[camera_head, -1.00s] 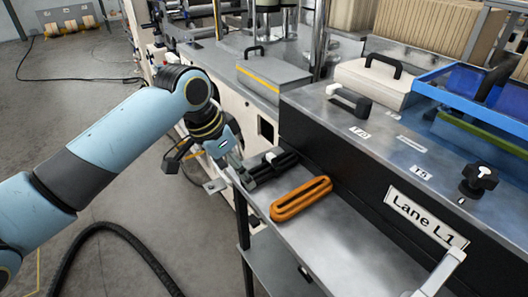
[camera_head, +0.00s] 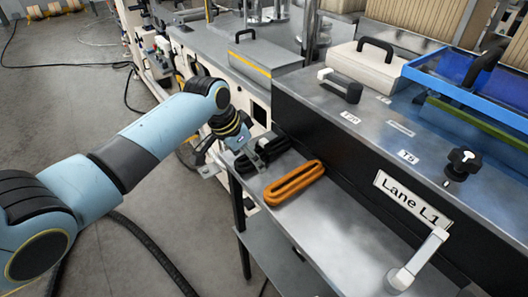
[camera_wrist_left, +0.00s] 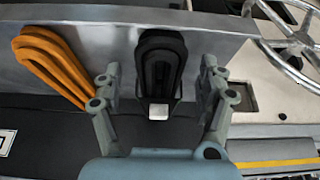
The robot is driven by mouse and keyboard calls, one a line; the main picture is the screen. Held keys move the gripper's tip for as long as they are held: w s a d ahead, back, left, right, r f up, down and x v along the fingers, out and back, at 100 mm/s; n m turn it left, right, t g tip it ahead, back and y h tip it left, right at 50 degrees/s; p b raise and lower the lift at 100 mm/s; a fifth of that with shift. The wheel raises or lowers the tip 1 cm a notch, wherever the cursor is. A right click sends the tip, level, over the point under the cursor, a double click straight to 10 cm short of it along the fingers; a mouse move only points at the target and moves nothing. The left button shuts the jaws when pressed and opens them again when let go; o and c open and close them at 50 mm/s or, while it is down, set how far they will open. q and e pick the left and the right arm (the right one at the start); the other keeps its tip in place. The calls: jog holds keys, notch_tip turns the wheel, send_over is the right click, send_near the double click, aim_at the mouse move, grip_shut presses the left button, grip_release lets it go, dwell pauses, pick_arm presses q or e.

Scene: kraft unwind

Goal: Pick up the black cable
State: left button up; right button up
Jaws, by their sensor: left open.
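The black cable (camera_head: 272,150) is a coiled bundle lying on the metal shelf, behind and left of an orange cable (camera_head: 294,182). In the left wrist view the black cable (camera_wrist_left: 162,62) lies lengthwise between the two spread fingers of my left gripper (camera_wrist_left: 159,92). The fingers show on either side of it with gaps. In the head view my left gripper (camera_head: 250,160) is at the black cable and hides part of it. The orange cable (camera_wrist_left: 52,62) is left of the fingers in the wrist view. My right gripper is not in view.
The metal shelf (camera_head: 335,232) is clear in front of the orange cable. A dark raised wall with the Lane L1 label (camera_head: 412,198) borders its right side. A lever handle (camera_head: 418,262) stands at the lower right.

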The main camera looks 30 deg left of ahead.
pick_arm(q)
jog(key=shift+f, duration=0.1)
jog(key=shift+c, duration=0.3)
jog(key=c, duration=1.2)
